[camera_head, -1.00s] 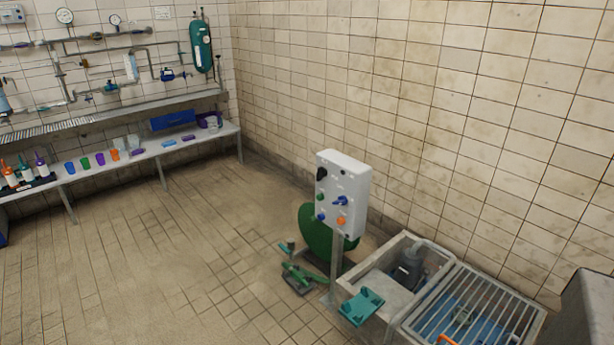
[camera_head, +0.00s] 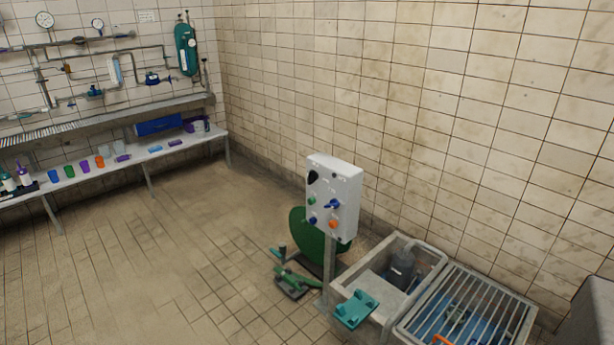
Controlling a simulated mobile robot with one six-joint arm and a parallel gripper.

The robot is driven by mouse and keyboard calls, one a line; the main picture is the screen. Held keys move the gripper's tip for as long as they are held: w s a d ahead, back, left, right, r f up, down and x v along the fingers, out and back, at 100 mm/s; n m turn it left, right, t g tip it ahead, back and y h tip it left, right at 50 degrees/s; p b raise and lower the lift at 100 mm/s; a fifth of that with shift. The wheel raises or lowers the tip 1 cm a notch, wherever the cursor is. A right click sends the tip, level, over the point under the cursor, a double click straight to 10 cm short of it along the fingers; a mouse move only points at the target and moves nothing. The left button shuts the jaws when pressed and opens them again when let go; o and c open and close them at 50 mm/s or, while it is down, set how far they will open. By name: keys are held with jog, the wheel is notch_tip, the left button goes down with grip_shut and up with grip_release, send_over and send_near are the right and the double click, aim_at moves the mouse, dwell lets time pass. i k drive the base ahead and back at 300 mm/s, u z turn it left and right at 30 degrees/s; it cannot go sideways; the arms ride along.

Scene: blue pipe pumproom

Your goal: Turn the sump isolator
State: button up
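A white control box (camera_head: 345,185) stands upright on a grey post (camera_head: 329,265) right of the middle. Its front carries a blue handle (camera_head: 332,204), a black knob or switch (camera_head: 313,177), a green button (camera_head: 312,201), a dark blue button (camera_head: 312,220) and an orange button (camera_head: 333,224). No label is readable, so I cannot tell for certain which one is the sump isolator; the blue handle looks like a rotary switch. My gripper is not in view, and nothing touches the box.
Right of the post is a pale sump basin (camera_head: 385,285) holding a grey pump (camera_head: 402,264), with a barred grate (camera_head: 468,308) beside it. Green equipment (camera_head: 292,283) and a teal piece (camera_head: 356,309) stand near the post. A bench (camera_head: 140,160) lines the back wall. The left floor is clear.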

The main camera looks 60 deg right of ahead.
aim_at(312, 175)
jog(key=i, duration=0.85)
jog(key=u, duration=0.05)
